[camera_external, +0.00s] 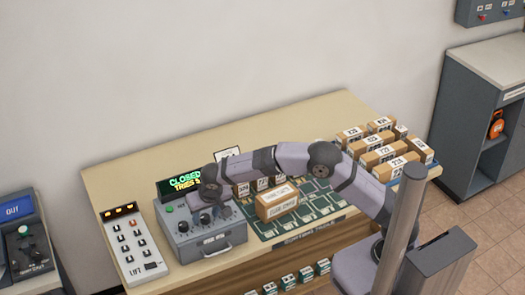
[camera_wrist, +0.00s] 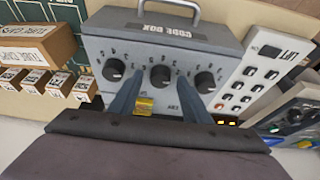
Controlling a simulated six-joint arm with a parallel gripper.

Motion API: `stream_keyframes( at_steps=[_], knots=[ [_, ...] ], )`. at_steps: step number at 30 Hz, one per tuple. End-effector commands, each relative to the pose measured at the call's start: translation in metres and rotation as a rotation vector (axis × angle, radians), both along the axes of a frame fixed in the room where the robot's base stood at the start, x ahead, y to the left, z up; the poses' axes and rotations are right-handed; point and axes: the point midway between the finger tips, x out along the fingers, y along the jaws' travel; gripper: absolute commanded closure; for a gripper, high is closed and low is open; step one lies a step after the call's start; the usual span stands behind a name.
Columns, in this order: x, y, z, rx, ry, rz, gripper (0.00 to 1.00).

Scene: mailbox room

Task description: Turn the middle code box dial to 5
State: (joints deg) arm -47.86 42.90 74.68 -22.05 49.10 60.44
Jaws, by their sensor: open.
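The grey code box (camera_external: 190,250) stands on the desk, with a display reading "CLOSED" and "TRIES" behind it. In the wrist view the code box (camera_wrist: 165,42) appears upside down, with three black dials in a row. The middle dial (camera_wrist: 160,76) sits between the tips of my gripper (camera_wrist: 159,84). The fingers are open on either side of it; I cannot tell whether they touch it. The outer dials (camera_wrist: 114,70) (camera_wrist: 204,82) are outside the fingers. The middle dial's exact setting is too small to read. In the external view my gripper (camera_external: 211,198) is over the box.
A white lift keypad (camera_external: 133,250) stands close left of the code box. A cardboard parcel (camera_external: 277,202) and small boxes on a green sorting mat (camera_external: 262,228) lie to its right. More parcels (camera_external: 380,155) stand at the desk's right end.

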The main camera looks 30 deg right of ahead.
Motion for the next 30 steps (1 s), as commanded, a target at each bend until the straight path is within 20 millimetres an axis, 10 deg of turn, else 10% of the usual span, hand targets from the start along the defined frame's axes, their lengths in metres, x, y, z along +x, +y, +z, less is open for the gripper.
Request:
stream_keyframes(
  at_steps=[8, 13, 30],
  knots=[
    [0.0006, 0.0000, -0.0010, 0.001, -0.001, -0.001, 0.59],
    [0.0006, 0.0000, -0.0008, 0.001, -0.001, -0.001, 0.97],
    [0.0011, -0.0017, -0.0004, 0.002, -0.001, 0.134, 0.97]
  ],
)
